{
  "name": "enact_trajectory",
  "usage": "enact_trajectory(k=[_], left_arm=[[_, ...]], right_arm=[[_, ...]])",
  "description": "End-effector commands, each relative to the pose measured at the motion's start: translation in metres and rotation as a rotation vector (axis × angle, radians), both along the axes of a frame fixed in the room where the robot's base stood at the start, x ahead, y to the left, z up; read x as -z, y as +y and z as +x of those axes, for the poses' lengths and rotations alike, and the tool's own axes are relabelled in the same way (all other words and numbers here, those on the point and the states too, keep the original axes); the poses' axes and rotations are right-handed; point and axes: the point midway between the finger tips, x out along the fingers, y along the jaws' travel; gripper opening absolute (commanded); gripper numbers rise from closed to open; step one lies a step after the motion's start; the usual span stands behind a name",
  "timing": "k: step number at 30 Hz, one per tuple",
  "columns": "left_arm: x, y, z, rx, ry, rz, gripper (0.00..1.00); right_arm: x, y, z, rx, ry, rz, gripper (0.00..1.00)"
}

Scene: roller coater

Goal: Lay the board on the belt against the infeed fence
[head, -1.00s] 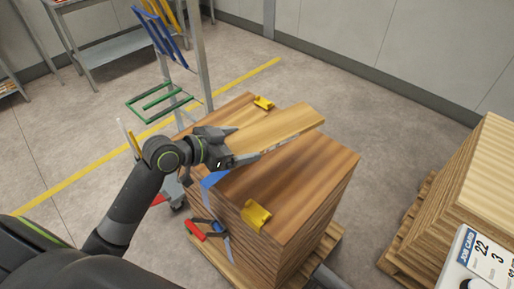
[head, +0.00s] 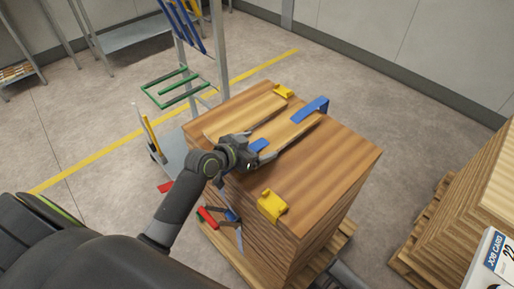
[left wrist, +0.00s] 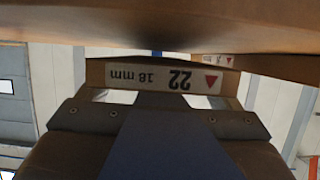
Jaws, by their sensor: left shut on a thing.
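The light wooden board (head: 292,128) is in my left gripper (head: 252,150), low over the top of a wooden stack; I cannot tell whether it touches the stack. Its far end has a blue bent piece (head: 312,107) by it. In the left wrist view, a board edge (left wrist: 120,73) carries an upside-down label reading 22 and 18 mm, with a blue strip (left wrist: 155,135) running up to it between dark grey parts. The fingertips are mostly hidden. My right gripper, the belt and the infeed fence are not in view.
The stack (head: 330,165) stands on a pallet, with yellow corner pieces (head: 272,205) on top and red-handled tools (head: 207,215) at its side. A green rack (head: 178,88) stands at the back left. Another stack (head: 465,215) is at right. Floor between is clear.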

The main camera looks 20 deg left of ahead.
Motion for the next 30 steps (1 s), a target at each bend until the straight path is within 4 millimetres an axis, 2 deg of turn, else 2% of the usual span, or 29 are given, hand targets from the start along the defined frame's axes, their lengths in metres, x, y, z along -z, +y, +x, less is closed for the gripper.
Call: enact_trajectory(k=[3,14,15,18,27,30], left_arm=[[0.0101,-0.0002,0.0002,-0.001,-0.003,-0.002,0.53],[0.0141,-0.0002,0.0004,-0.001,-0.004,0.0,0.53],[0.0149,0.0001,-0.0001,0.0,-0.001,0.0,0.89],[0.0143,0.0001,0.0,0.0,-0.001,0.0,1.0],[0.0099,0.0001,-0.0001,0.0,-0.001,0.0,1.0],[0.0085,0.0041,-0.0083,0.0,-0.002,0.002,1.0]], right_arm=[[0.0004,0.0001,0.0,0.0,0.0,0.0,0.0],[0.0037,0.0011,0.0001,0.0,0.0,0.001,0.0],[0.0033,0.0015,0.0002,0.001,0.0,0.002,0.0],[0.0029,0.0033,0.0003,0.002,0.0,0.004,0.0],[-0.0006,0.006,0.0005,0.002,-0.001,0.007,0.0],[0.0019,0.0058,0.0004,0.002,-0.001,0.007,0.0]])
